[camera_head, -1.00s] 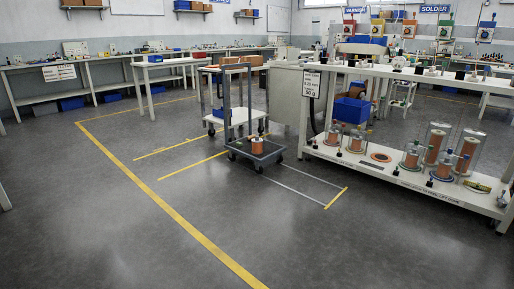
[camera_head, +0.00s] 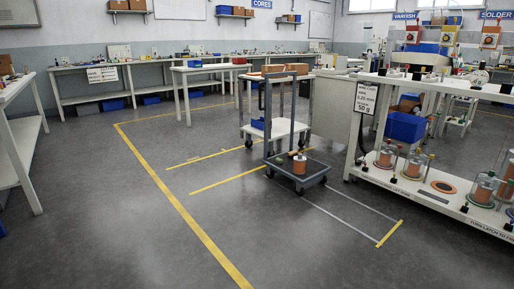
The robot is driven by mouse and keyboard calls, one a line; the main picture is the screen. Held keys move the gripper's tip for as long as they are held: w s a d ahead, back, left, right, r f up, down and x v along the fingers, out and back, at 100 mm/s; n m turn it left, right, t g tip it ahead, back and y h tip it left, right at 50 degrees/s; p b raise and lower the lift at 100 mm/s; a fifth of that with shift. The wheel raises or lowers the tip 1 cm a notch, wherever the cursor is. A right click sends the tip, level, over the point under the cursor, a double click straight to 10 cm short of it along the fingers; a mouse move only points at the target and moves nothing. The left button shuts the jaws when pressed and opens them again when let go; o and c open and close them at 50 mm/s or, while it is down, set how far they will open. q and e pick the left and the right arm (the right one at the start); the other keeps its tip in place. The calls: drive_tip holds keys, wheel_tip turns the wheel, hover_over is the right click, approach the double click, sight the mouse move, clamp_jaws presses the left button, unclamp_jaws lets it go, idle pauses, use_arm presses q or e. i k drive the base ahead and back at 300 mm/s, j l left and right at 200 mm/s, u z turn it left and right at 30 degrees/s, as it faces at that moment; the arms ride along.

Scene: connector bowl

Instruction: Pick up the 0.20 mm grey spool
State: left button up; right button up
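Neither gripper is in view. I cannot pick out a 0.20 mm grey spool; labels on the spools are too small to read. A copper-coloured spool (camera_head: 299,166) stands upright on the low deck of the dark trolley (camera_head: 281,167), near the middle. More copper-coloured spools stand in clear cylinders on the low shelf at the right, including a small one at its left end (camera_head: 385,158), one beside it (camera_head: 413,165) and a larger one (camera_head: 483,190). A flat orange disc (camera_head: 444,187) lies between them.
The white bench (camera_head: 460,88) with its low shelf (camera_head: 420,190) fills the right side. A white cart (camera_head: 262,127) stands behind the trolley. A white table (camera_head: 20,135) stands at the left edge. The grey floor (camera_head: 110,220) in front is clear, with yellow lines.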

sight(299, 168)
drive_tip(key=i+u, duration=0.15)
drive_tip(key=i, duration=2.65)
